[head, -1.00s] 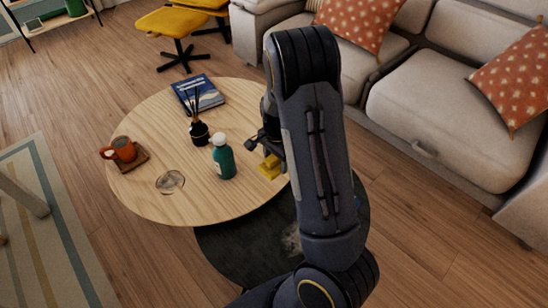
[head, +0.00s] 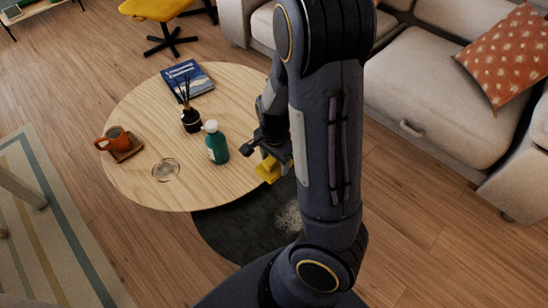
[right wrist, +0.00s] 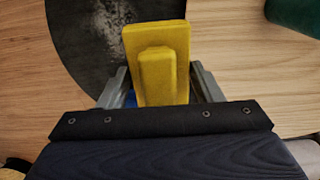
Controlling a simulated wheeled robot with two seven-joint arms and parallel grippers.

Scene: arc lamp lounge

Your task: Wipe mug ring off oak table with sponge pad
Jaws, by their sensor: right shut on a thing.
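The round oak table (head: 130,185) stands left of centre in the head view. A mug ring (head: 166,170) shows on its top near the front left. The yellow sponge pad (head: 268,170) is in my right gripper (head: 266,152), by the table's right edge. In the right wrist view the sponge pad (right wrist: 157,45) is upright between the two fingers, gripped by its raised handle. My right gripper is shut on it. Table wood and part of a dark surface show behind the pad. My left gripper is not in view.
A green pump bottle (head: 217,147) stands between the ring and my right gripper. A black reed diffuser (head: 191,120), a blue book (head: 188,80) and an orange mug (head: 115,138) on a wooden coaster (head: 130,153) are also on the table. A lower dark round table (head: 225,230) adjoins it.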

